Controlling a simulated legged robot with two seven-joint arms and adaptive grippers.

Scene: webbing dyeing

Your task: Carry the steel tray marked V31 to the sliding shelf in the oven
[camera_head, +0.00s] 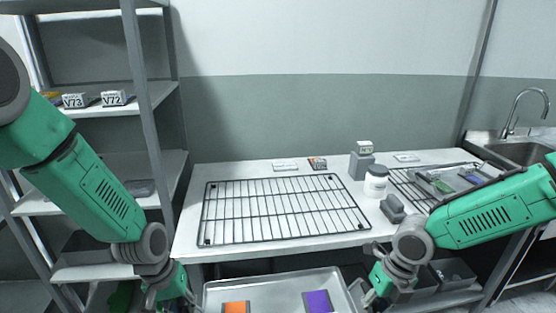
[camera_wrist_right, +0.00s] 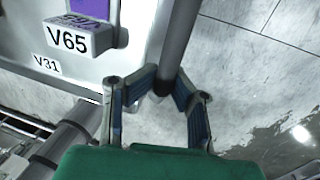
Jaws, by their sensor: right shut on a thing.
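The steel tray (camera_head: 273,291) is at the bottom of the head view, in front of the table, its near part cut off. In the right wrist view the tray (camera_wrist_right: 92,72) carries a V31 label. An orange-topped block (camera_head: 236,307) and a purple-topped block (camera_head: 318,301) lie in it; the purple one (camera_wrist_right: 80,36) is marked V65. My right gripper (camera_head: 371,293) is shut on a grey bar at the tray's side, seen between the fingers (camera_wrist_right: 163,82). My left gripper (camera_head: 172,294) is at the tray's left side, its fingertips unclear. No oven or sliding shelf is visible.
A white table (camera_head: 185,236) stands beyond the tray, with a wire rack (camera_head: 285,208), a white jar (camera_head: 376,181) and a second, loaded rack (camera_head: 408,184). Grey shelving (camera_head: 146,95) is at the left, a sink (camera_head: 520,152) at the right. Bins (camera_head: 452,271) sit below the table.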

